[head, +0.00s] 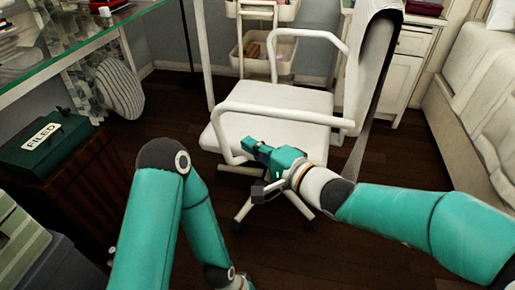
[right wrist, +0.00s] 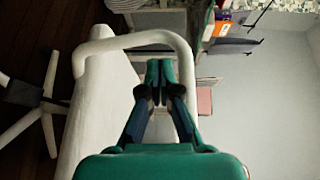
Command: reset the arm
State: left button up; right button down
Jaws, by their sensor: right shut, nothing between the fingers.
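My right arm reaches in from the right in the head view. Its teal and dark gripper (head: 250,144) is in front of the white chair's near armrest, over the seat's front edge. In the right wrist view the right gripper (right wrist: 159,72) has its fingertips together with nothing between them. The armrest loop shows just beyond and around the tips there; I cannot tell whether they touch. My left arm shows in the head view, bent downward at the lower left, and its gripper is out of the frame.
The white chair (head: 290,104) stands in the middle on dark floor. A white cart (head: 240,52) is behind it. A bed (head: 470,100) is at the right, a glass desk (head: 90,42) at the upper left. A green file box (head: 35,155) sits on a brown cabinet (head: 92,185) at the left.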

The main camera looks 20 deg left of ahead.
jog(key=w+d+f+m+h+p, duration=0.2)
jog(key=d+f+h+p, duration=0.1)
jog(key=d+f, duration=1)
jog(key=s+d+f+n+g+h+p, duration=0.1)
jog(key=s+d+f+n+g+h, duration=0.3)
jog(key=s+d+f, duration=0.75)
jog(key=s+d+f+n+g+h+p, duration=0.1)
jog(key=s+d+f+g+h, duration=0.35)
jog(key=s+d+f, duration=0.65)
notch_tip(320, 180, up, 37)
jog(key=a+t+p, duration=0.2)
jog(key=p, duration=3.6)
jog(key=shift+w+a+r+m+t, duration=0.2)
jog(key=shift+w+a+m+t, duration=0.1)
jog(key=shift+w+a+t, duration=0.1)
